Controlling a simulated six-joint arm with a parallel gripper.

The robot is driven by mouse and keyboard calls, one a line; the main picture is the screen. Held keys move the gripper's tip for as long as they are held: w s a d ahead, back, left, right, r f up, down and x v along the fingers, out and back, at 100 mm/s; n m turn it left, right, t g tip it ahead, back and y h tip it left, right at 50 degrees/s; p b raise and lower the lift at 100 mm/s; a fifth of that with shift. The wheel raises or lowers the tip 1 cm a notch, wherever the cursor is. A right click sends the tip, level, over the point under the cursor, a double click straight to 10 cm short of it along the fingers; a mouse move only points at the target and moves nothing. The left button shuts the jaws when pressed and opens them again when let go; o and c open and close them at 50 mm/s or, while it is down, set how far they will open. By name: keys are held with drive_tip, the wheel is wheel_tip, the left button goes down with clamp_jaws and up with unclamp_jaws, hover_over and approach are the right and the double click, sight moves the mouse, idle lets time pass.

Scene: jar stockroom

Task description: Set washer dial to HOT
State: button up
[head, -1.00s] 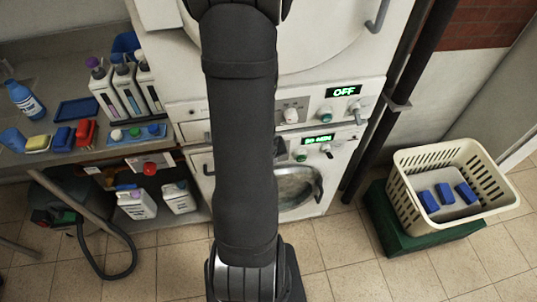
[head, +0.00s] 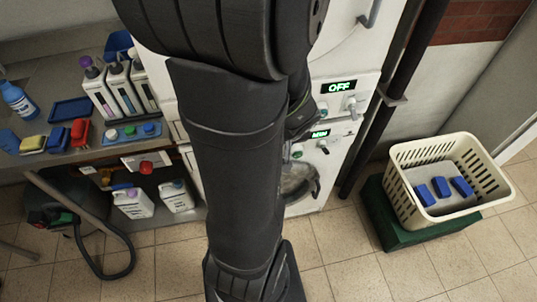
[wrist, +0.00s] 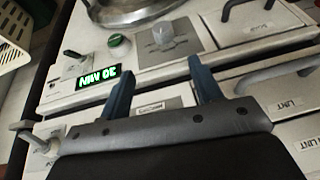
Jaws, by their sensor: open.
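The washer's front panel (wrist: 215,52) shows upside down in the wrist view, with a lit green 30 MIN display (wrist: 98,79). A grey dial knob (wrist: 165,38) sits on a darker plate on this panel; its markings are too small to read. My gripper (wrist: 163,86) is open and empty. Its two blue fingers point at the panel, spread on either side of the dial's line and apart from the knob. In the head view my arm hides the dial and my fingertips; the washer's display (head: 319,134) shows beside the arm.
The upper machine has an OFF display (head: 338,87) and a protruding knob (head: 351,104). In the wrist view, a drawer handle (wrist: 253,8) sits beside the dial and a LINT drawer (wrist: 300,105) lies near my gripper. A laundry basket (head: 408,160) stands at right.

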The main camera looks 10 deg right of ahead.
drive_tip(key=shift+a+x, duration=0.15)
drive_tip(key=shift+x, duration=3.8)
drive_tip(key=shift+a+x, duration=0.1)
drive_tip(key=shift+x, duration=3.85)
drive_tip(key=shift+s, duration=0.1)
drive_tip(key=shift+c, duration=0.5)
drive_tip(key=c, duration=0.9)
drive_tip(key=shift+y, duration=0.3)
